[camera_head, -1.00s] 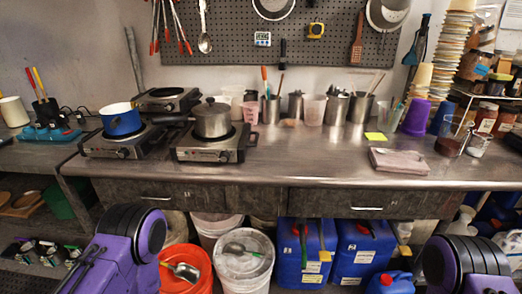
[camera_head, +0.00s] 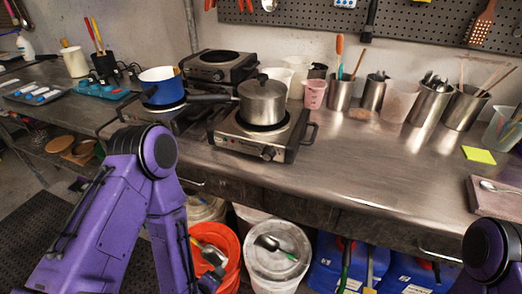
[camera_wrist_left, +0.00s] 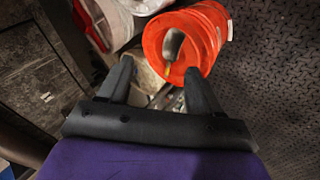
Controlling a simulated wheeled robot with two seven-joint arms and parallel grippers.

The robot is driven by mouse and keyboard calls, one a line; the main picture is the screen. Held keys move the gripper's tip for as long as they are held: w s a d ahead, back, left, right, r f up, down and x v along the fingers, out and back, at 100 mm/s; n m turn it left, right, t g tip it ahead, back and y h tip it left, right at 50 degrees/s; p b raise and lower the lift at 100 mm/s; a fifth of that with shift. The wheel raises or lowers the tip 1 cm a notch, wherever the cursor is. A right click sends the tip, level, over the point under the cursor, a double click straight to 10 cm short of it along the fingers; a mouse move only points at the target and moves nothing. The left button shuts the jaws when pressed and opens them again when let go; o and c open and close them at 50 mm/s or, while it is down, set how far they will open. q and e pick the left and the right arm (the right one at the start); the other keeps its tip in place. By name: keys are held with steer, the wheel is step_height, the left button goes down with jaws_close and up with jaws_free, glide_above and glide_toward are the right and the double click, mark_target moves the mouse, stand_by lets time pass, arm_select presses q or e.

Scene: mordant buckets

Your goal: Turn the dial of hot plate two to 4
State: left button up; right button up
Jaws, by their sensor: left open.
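A hot plate (camera_head: 243,142) with a lidded steel pot (camera_head: 262,100) stands near the bench's front edge in the head view; its dial (camera_head: 268,153) faces front. To its left, a second hot plate (camera_head: 188,120) holds a blue pot (camera_head: 162,92), its front partly hidden by my left arm. A third hot plate (camera_head: 222,74) stands behind, without a pot. I cannot tell which is numbered two, nor read dial settings. My left gripper (camera_wrist_left: 158,78) is open and empty in the left wrist view, low by the buckets. My right gripper is out of frame.
An orange bucket (camera_head: 229,238) and a white lidded bucket (camera_head: 275,262) stand below the bench. Steel cups with tools (camera_head: 427,104) line the wall.

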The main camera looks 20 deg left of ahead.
arm_select(q)
steer(key=w+d+r+n+t+h, duration=0.1)
steer(key=w+d+r+n+t, duration=0.25)
steer(key=w+r+n, duration=0.35)
steer(key=n+t, duration=0.7)
steer(key=n, duration=0.5)
glide_toward(267, 157)
steer(key=shift+h, duration=0.3)
steer(key=w+b, duration=0.8)
steer(key=b, duration=0.1)
steer(key=shift+w+r, duration=0.15)
steer(key=shift+w, duration=0.5)
steer(key=c, duration=1)
